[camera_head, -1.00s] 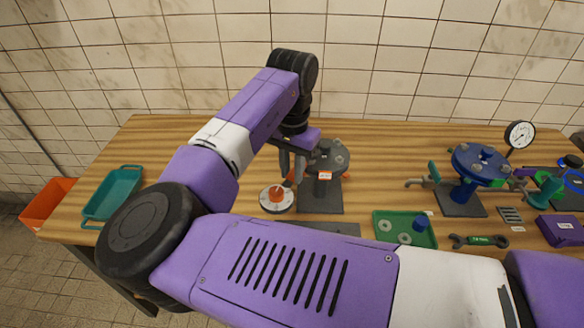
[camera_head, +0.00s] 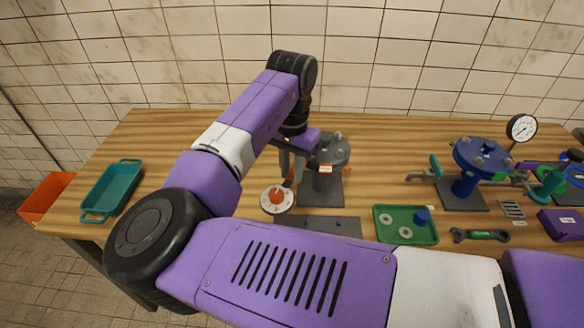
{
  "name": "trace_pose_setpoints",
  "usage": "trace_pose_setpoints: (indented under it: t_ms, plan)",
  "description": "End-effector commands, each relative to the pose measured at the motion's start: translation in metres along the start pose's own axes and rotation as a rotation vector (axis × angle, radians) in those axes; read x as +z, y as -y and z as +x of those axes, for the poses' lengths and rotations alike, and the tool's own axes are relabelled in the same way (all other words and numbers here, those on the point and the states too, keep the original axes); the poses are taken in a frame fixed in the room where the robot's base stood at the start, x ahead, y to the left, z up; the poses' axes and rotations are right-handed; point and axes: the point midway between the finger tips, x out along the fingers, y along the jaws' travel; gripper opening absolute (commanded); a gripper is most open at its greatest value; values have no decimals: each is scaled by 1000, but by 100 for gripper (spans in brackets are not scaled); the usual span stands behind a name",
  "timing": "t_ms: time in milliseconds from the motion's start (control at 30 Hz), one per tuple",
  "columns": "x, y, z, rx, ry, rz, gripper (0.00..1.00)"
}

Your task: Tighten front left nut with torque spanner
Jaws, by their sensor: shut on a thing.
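My gripper (camera_head: 294,163) points down at the left side of a grey flanged fitting (camera_head: 333,150) that stands on a dark base plate. The gripper is shut on an orange-and-white tool, apparently the torque spanner (camera_head: 277,199), whose round dial-like end shows below the fingers. An orange part of it shows beside the fingers. Bolts or nuts show on the grey flange's rim. My arm and gripper hide the flange's left side, so I cannot tell whether the tool touches a nut there.
A green tray (camera_head: 405,239) with washers and a blue cup (camera_head: 422,217) lies right of the fitting. A green-handled wrench (camera_head: 480,235), a blue flanged fitting (camera_head: 482,155) and a pressure gauge (camera_head: 521,128) are further right. A teal tray (camera_head: 111,190) and an orange bin (camera_head: 46,197) are left.

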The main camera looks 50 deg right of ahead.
Motion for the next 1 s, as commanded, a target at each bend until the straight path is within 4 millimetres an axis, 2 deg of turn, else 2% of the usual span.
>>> trace_pose_setpoints:
  t_ms: [1000]
  plan:
    - [1, -1, 14, 2, 2, 1, 0]
